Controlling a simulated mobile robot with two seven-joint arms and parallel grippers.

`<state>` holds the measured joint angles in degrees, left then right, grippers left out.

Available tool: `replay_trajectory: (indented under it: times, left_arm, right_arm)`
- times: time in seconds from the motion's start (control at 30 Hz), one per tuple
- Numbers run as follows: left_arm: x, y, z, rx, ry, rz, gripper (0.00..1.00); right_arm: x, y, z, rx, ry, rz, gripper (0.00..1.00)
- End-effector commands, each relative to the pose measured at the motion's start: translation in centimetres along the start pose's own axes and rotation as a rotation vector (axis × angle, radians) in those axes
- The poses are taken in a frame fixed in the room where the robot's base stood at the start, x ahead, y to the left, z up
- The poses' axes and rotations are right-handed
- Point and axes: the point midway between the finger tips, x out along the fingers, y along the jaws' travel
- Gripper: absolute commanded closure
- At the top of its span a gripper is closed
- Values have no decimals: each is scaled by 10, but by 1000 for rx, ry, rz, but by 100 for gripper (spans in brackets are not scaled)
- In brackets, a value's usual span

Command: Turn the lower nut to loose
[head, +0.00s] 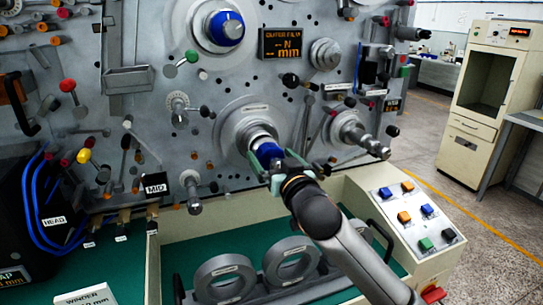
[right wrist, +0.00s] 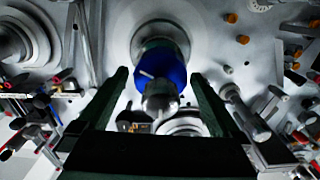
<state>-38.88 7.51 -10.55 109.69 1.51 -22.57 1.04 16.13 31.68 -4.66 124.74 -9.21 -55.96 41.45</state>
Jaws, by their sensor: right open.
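The lower nut (head: 268,152) is blue and sits on the end of the lower spindle, in front of a round grey flange, on the machine's face. In the right wrist view the blue nut (right wrist: 166,72) shows between the two fingers, with a rounded metal spindle tip in front of it. My right gripper (head: 271,162) is open at the nut, one finger on each side; in the wrist view (right wrist: 160,76) a gap shows between each finger and the nut. The upper nut (head: 228,28), also blue, sits on the spindle above. My left gripper is not in view.
Knobs and levers crowd the panel, with a bare grey spindle (head: 352,130) right of the nut. Below, grey rings (head: 225,278) stand on the green bench. A button box (head: 420,215) is at the right. Open floor lies beyond it.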

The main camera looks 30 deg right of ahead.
Motion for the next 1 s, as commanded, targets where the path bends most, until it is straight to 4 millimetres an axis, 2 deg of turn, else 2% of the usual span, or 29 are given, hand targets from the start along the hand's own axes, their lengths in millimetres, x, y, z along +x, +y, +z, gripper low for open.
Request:
replay_trajectory:
  times: [0.13,0.83,1.0]
  left_arm:
    - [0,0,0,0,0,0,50]
    - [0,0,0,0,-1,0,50]
    - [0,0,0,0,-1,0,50]
  right_arm:
    - [0,0,0,0,0,0,2]
    - [0,0,0,0,1,0,81]
    - [0,0,0,-6,1,0,83]
